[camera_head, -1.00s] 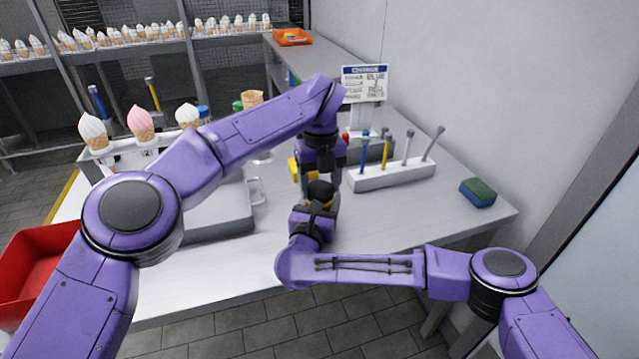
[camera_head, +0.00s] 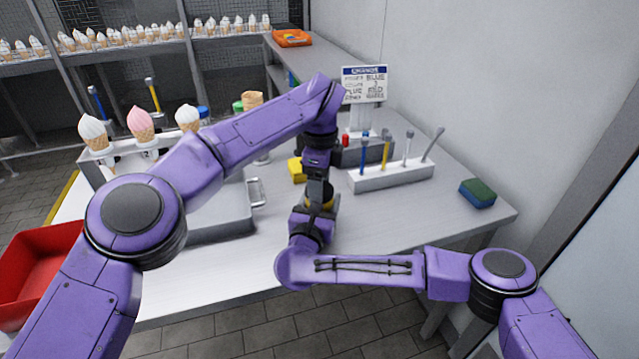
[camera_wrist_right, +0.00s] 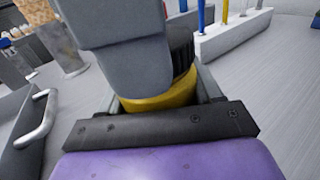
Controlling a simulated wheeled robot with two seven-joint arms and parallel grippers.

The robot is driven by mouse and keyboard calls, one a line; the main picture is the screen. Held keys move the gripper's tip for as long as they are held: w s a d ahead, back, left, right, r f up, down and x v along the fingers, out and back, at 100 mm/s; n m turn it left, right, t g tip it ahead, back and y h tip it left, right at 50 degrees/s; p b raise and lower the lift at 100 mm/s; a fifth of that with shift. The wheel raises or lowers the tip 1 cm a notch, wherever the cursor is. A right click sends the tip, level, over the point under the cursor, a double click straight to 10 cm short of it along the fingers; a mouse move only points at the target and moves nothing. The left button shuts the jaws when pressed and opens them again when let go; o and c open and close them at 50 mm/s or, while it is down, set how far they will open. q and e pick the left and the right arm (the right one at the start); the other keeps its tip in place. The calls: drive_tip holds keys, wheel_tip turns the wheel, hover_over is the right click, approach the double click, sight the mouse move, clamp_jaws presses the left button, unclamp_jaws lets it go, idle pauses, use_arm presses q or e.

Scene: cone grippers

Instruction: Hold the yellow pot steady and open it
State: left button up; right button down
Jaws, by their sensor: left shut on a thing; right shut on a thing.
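The yellow pot (camera_head: 335,204) stands on the near part of the table, mostly hidden by my grippers. Its yellow side (camera_wrist_right: 160,101) shows in the right wrist view. My right gripper (camera_head: 318,208) is shut around the pot's body from the near side, with a finger on each side of it. My left gripper (camera_head: 318,190) comes down from above and is shut at the pot's dark top (camera_head: 328,190). Its grey body (camera_wrist_right: 125,55) covers the pot's top in the right wrist view, so whether the top has turned or lifted cannot be seen.
A white holder (camera_head: 392,178) with several coloured tools stands to the right. A yellow thing (camera_head: 297,169) lies behind the grippers. A grey metal box with a handle (camera_head: 256,192) is to the left. A green and blue sponge (camera_head: 478,193) lies at the right edge.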

use_arm(q)
drive_tip(key=shift+r, duration=0.15)
drive_tip(key=shift+r, duration=0.95)
drive_tip(key=shift+d+r, duration=0.1)
drive_tip(key=shift+r, duration=1.95)
use_arm(e)
drive_tip(key=shift+c, duration=0.6)
unclamp_jaws()
drive_tip(key=shift+s, duration=0.1)
